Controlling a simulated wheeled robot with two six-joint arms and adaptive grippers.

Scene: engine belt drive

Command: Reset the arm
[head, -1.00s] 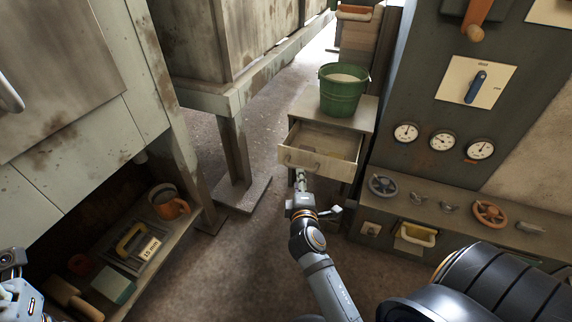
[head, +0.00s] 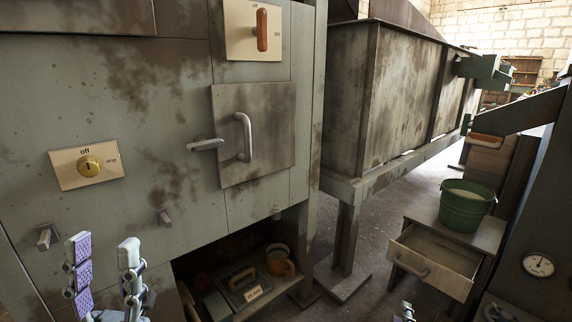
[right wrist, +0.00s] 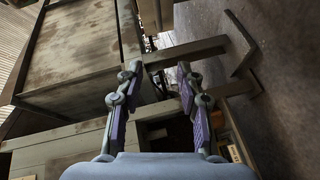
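My left gripper (head: 105,255) is at the lower left of the head view, in front of the grey-green cabinet. Its two purple-padded fingers are spread with nothing between them. In the right wrist view my right gripper (right wrist: 158,85) has its fingers apart and empty. In the head view only a small piece of my right arm shows at the bottom edge, below the drawer and apart from it. The drawer (head: 436,262) of the small wooden stand is pulled open and looks empty. Most of my right arm is out of the head view.
A green bucket (head: 464,208) stands on the drawer stand. A large bin (head: 385,95) on legs stands behind. Floor between is clear.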

